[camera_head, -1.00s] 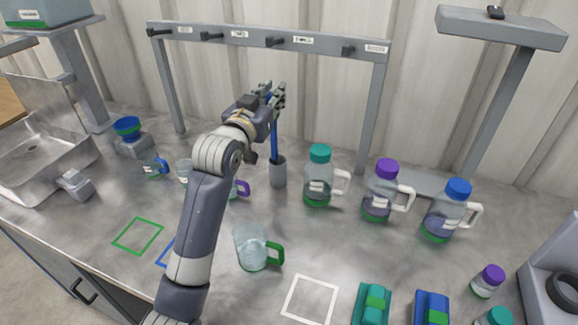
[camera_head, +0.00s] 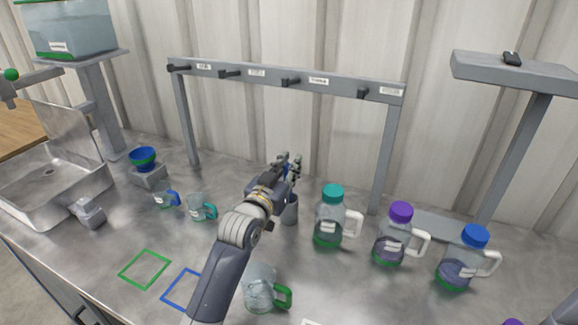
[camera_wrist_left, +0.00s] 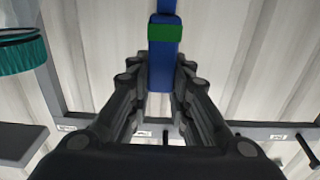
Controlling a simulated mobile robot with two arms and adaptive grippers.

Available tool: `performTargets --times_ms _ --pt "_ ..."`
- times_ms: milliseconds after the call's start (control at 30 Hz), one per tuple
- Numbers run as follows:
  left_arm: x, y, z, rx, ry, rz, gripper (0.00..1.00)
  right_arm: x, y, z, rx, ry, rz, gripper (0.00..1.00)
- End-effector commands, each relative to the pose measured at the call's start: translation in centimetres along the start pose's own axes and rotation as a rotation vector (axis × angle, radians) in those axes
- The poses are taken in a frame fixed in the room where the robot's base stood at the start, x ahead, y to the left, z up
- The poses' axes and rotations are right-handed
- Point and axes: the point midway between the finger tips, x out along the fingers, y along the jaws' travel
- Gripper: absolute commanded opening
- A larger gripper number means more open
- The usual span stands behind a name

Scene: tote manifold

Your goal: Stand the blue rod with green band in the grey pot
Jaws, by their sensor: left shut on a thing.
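The grey pot (camera_head: 290,211) stands on the bench below the rack, left of the teal-capped bottle. My left gripper (camera_head: 290,168) is just above the pot, shut on the blue rod with green band (camera_wrist_left: 160,75). In the left wrist view the rod runs between the fingers, with its green band (camera_wrist_left: 165,32) beyond the fingertips. In the head view the gripper hides most of the rod, and I cannot tell whether its lower end is inside the pot. My right gripper is not in view.
Bottles with teal (camera_head: 333,194), purple (camera_head: 401,211) and blue (camera_head: 475,236) caps stand right of the pot. A hook rack (camera_head: 290,82) spans behind. A green-handled jug (camera_head: 260,290) stands in front, partly behind my left arm. A sink (camera_head: 50,182) is at left.

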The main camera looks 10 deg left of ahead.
Motion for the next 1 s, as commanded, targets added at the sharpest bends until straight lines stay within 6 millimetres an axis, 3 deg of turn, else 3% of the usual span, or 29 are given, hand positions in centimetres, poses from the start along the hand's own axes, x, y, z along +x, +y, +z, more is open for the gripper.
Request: performTargets --times_ms 267,300,400,767,1000 --pt "0.0 0.0 0.2 0.001 0.001 0.0 0.02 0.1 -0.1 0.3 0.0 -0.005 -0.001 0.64" --pt "0.0 0.0 0.2 0.001 0.001 0.0 0.21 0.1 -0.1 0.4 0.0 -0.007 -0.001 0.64" --pt "0.0 0.0 0.2 0.001 0.001 0.0 0.39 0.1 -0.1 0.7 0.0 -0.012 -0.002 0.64" --pt "0.0 0.0 -0.2 0.0 0.002 0.0 0.39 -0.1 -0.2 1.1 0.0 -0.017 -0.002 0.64" --pt "-2.5 0.0 0.0 0.001 0.001 0.0 0.39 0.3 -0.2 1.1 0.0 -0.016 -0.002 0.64"
